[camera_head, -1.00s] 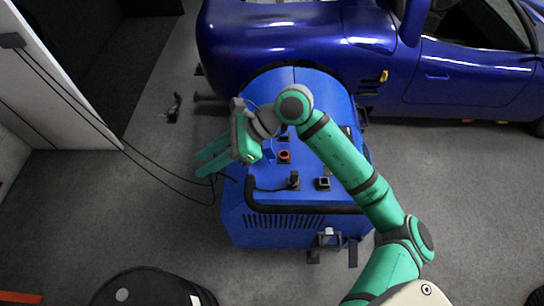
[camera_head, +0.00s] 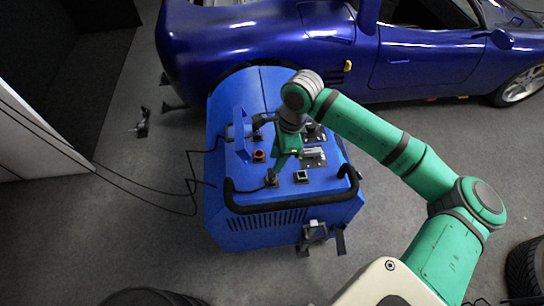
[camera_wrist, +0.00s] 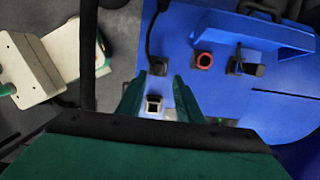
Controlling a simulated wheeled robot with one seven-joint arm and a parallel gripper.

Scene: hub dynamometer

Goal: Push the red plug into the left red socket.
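A round red-rimmed fitting with a dark centre sits on the blue machine's top in the head view (camera_head: 259,155) and the wrist view (camera_wrist: 203,60). I take it for a red socket. I cannot pick out a red plug. My gripper (camera_head: 279,167) is over the top panel, to the right of the red fitting in the head view. In the wrist view its two green fingers (camera_wrist: 157,88) are apart, with nothing seen held between them. Whether the fingertips touch the panel is unclear.
A black connector with a cable (camera_wrist: 158,65) stands beyond the fingertips. A pale square socket (camera_wrist: 153,104) shows between the fingers. Another black connector (camera_wrist: 237,68) is beside the red fitting. A black handle (camera_head: 292,206) runs along the blue machine's (camera_head: 230,236) front. A blue car (camera_head: 270,38) stands behind.

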